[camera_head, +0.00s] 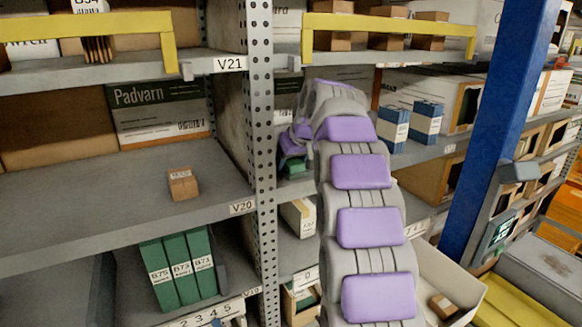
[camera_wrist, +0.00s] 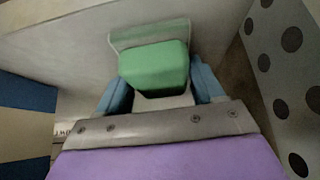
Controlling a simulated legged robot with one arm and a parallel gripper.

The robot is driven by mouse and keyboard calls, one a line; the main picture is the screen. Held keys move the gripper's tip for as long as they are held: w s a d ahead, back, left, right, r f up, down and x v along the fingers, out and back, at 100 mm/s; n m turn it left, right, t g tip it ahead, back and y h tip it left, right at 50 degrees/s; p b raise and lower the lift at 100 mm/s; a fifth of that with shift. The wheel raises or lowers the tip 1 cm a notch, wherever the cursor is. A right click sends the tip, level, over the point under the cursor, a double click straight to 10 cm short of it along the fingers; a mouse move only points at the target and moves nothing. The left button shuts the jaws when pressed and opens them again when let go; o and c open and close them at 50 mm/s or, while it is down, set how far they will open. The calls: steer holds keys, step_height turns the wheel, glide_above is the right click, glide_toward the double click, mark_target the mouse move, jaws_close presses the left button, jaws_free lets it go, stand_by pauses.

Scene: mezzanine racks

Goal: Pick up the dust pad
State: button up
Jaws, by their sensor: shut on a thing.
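The dust pad, a green block (camera_wrist: 153,66) with a paler green plate behind it, shows in the wrist view. My gripper (camera_wrist: 160,82) is shut on it, with one blue finger at each side. In the head view, a small part of the green pad (camera_head: 293,165) shows under my gripper (camera_head: 292,153), beside the perforated upright. My arm hides most of that spot. I cannot tell whether the pad touches the shelf.
The perforated upright (camera_head: 262,140) is close left of my gripper. Two blue boxes (camera_head: 411,125) stand to the right on the shelf. A small brown box (camera_head: 183,184) sits on the left shelf, above green binders (camera_head: 178,270). A blue post (camera_head: 490,140) stands at right.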

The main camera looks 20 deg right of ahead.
steer(key=shift+d+r, duration=0.15)
steer(key=shift+c, duration=0.3)
steer(key=shift+r, duration=1.65)
steer(key=s+r+b, duration=0.1)
steer(key=s, duration=1.5)
steer(key=shift+a+r, duration=0.2)
